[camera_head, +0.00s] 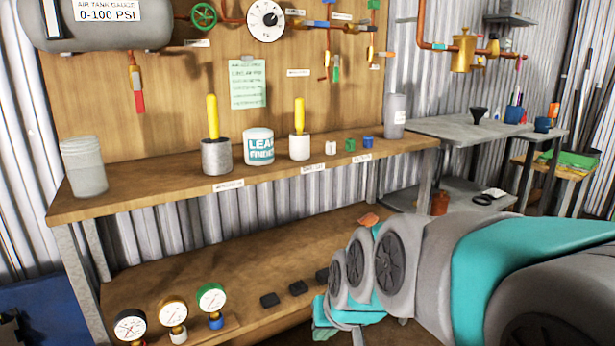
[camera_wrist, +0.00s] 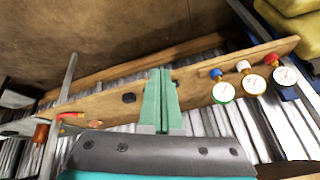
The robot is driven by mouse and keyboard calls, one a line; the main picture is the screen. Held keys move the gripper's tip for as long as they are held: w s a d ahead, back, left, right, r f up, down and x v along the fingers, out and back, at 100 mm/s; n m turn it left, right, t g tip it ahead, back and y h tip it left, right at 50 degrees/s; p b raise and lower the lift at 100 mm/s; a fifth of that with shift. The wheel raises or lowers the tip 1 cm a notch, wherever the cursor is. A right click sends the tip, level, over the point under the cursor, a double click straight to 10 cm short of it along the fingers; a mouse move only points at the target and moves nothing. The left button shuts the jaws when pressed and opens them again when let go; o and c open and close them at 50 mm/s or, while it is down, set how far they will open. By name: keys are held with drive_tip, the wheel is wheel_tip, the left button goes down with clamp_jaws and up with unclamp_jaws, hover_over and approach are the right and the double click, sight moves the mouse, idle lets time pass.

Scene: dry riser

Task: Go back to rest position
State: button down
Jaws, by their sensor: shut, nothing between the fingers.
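My gripper (camera_wrist: 162,98) shows in the wrist view with its two green fingers shut together and nothing between them. In the head view my grey and teal arm reaches in from the right, and the gripper end (camera_head: 338,318) is low, in front of the lower shelf (camera_head: 215,283). The fingertips are partly hidden by my own arm there. The fingers look apart from the gauges and the black blocks on that shelf.
Three gauges, with black (camera_head: 130,326), yellow (camera_head: 173,313) and green (camera_head: 212,298) rims, stand on the lower shelf near several black blocks (camera_head: 298,287). The upper shelf (camera_head: 120,195) holds cups and yellow-handled tools. A grey table (camera_head: 450,127) stands at right.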

drive_tip(key=s+d+f+g, duration=0.2)
drive_tip(key=s+d, duration=0.2)
drive_tip(key=s, duration=0.3)
drive_tip(key=s+d+f+g+h, duration=0.1)
drive_tip(key=s+d, duration=0.3)
drive_tip(key=s, duration=0.4)
drive_tip(key=s+d+f+m+g+h, duration=0.1)
drive_tip(key=s+d+f+g, duration=0.2)
drive_tip(key=s, duration=0.5)
drive_tip(key=shift+d+f+g, duration=0.35)
drive_tip(key=shift+d+g, duration=0.05)
drive_tip(key=shift+d, duration=0.25)
